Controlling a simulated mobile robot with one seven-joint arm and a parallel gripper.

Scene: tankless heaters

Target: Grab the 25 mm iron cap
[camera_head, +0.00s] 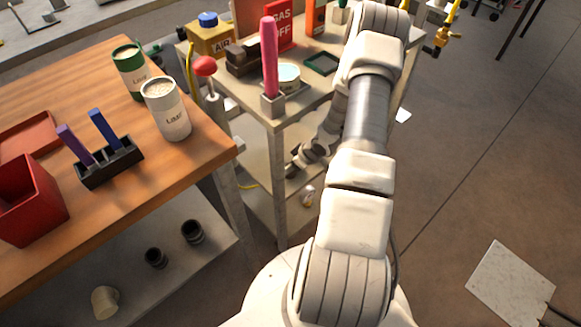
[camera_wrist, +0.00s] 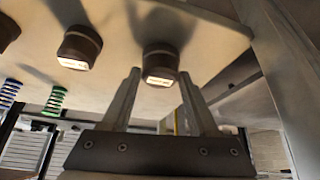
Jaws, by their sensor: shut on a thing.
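In the wrist view a dark, round iron-looking cap (camera_wrist: 161,62) with a small pale label sits between the tips of my two fingers. My gripper (camera_wrist: 160,76) is shut on this cap. The label is too small to read, so I cannot tell its size. A similar dark cap (camera_wrist: 80,46) with a pale label is to its left, apart from my fingers. A third dark one (camera_wrist: 6,32) is cut off at the left edge. In the head view my gripper (camera_head: 293,166) reaches beneath the top of the metal table; the held cap cannot be made out there.
The metal table (camera_head: 316,91) has legs and a lower shelf close around my gripper. A small labelled item (camera_head: 308,195) is low beside it. The wooden bench (camera_head: 100,208) stands left, with cans and a red box (camera_head: 32,200). Floor at right is mostly clear.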

